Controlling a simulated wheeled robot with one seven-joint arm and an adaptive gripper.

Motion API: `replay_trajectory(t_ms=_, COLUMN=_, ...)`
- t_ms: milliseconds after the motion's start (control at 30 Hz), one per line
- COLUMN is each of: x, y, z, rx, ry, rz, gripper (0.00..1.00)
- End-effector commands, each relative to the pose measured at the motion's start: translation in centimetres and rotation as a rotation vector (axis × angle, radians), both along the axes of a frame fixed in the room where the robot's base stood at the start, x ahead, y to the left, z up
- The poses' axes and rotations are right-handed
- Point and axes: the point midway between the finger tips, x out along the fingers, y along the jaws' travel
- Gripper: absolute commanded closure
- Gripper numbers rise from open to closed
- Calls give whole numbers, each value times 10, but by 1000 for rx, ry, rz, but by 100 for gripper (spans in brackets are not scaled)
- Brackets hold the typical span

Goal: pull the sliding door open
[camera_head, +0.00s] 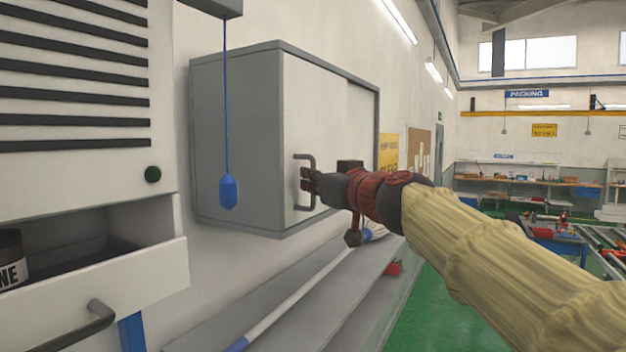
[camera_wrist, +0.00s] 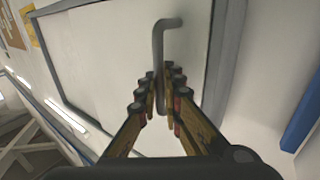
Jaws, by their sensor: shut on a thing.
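The sliding door (camera_head: 312,125) is a pale panel in the front of a grey wall cabinet (camera_head: 236,130). It covers the near part of the front, and a second pale panel (camera_head: 361,125) shows at the far side. A grey bar handle (camera_head: 298,182) stands on the door. My gripper (camera_head: 311,182) is at the handle, with its fingers around the upright bar. In the wrist view my gripper (camera_wrist: 161,92) is shut on the handle (camera_wrist: 160,45), and the door (camera_wrist: 110,55) fills the background. My fingers hide part of the bar.
A blue pull weight (camera_head: 228,192) hangs on a cord before the cabinet's side. An open drawer (camera_head: 100,285) juts out at the lower left. A grey ledge (camera_head: 330,300) with a long-handled broom (camera_head: 305,290) runs below the cabinet. Green floor (camera_head: 425,300) is at the right.

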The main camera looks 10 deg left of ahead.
Motion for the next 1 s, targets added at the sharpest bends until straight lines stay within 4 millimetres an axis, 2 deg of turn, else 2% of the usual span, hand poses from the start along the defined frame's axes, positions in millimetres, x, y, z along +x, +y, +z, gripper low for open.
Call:
replay_trajectory(t_ms=267, x=1, y=0, z=0, rx=0, ry=0, rz=0, gripper=100)
replay_trajectory(t_ms=467, x=17, y=-7, z=-1, rx=1, ry=0, rz=-4, gripper=100)
replay_trajectory(t_ms=667, x=59, y=-21, z=-4, rx=1, ry=-1, rz=-5, gripper=100)
replay_trajectory(t_ms=1000, x=151, y=-54, z=0, rx=0, ry=0, rz=-4, gripper=100)
